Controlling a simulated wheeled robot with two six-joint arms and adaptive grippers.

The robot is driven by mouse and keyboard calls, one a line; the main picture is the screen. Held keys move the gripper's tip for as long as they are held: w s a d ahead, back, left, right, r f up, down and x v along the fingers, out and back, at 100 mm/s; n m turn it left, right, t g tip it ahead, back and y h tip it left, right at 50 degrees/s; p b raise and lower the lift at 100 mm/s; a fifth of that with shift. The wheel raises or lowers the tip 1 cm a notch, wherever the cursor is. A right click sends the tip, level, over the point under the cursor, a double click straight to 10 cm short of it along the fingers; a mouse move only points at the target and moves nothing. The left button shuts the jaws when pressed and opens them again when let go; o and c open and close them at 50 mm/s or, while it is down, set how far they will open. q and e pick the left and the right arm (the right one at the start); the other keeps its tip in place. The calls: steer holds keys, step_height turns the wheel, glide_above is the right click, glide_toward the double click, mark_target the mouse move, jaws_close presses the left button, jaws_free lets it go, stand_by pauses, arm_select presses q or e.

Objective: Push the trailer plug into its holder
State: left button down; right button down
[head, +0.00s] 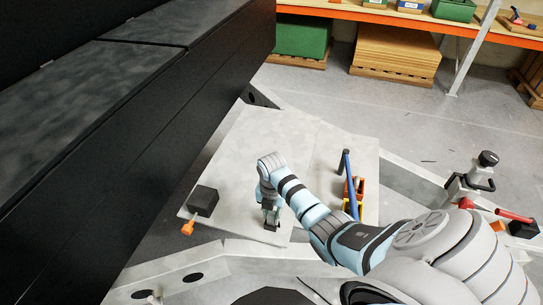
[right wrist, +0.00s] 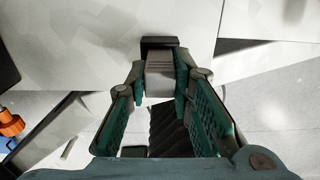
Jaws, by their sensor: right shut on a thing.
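My right gripper (head: 268,210) is low over the pale plate of the chassis, near its front edge. In the right wrist view its fingers (right wrist: 163,82) are shut on a grey ribbed piece, which I take as the trailer plug (right wrist: 160,70). A dark block (right wrist: 160,43) shows just beyond the plug's far end. I cannot tell whether this block is the holder or part of the plug, or whether the two touch. In the head view the gripper hides most of the plug. My left gripper is not in view.
A black box (head: 203,201) and an orange piece (head: 187,228) lie left of my right gripper. The black caravan body (head: 130,110) walls the left side. The coupling (head: 470,180) is far right.

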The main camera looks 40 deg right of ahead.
mark_target(272, 213)
steer(key=shift+f, duration=0.45)
steer(key=c, duration=1.3)
jaws_free()
steer(key=shift+r, duration=0.15)
step_height(272, 213, up, 12)
steer(key=shift+f, duration=0.1)
steer(key=shift+f, duration=0.1)
